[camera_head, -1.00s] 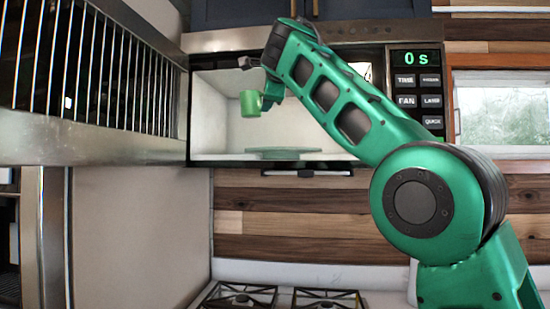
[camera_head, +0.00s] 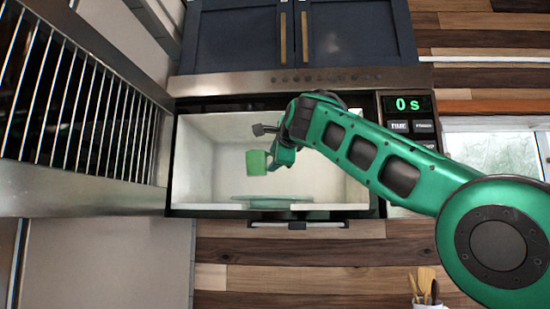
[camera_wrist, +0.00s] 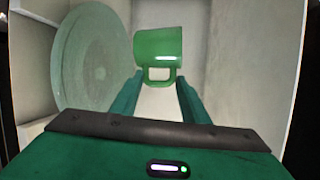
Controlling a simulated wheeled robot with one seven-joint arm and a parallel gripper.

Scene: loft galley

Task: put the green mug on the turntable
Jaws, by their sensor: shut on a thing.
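The green mug (camera_head: 257,162) is inside the open microwave, above the turntable (camera_head: 272,202) and apart from it in the head view. My gripper (camera_head: 271,158) reaches in from the right and is shut on the mug. In the wrist view, the mug (camera_wrist: 158,46) is ahead of my fingers (camera_wrist: 160,92), with its handle between the fingertips. The pale glass turntable (camera_wrist: 90,62) shows as a large disc at left in the wrist view and is empty where visible.
The microwave (camera_head: 192,160) has pale inner walls close around my gripper, and its control panel (camera_head: 408,104) reads 0 s. Its barred door (camera_head: 80,120) stands open at left. Dark blue cabinets (camera_head: 300,35) are above. A utensil holder (camera_head: 428,292) stands low at right.

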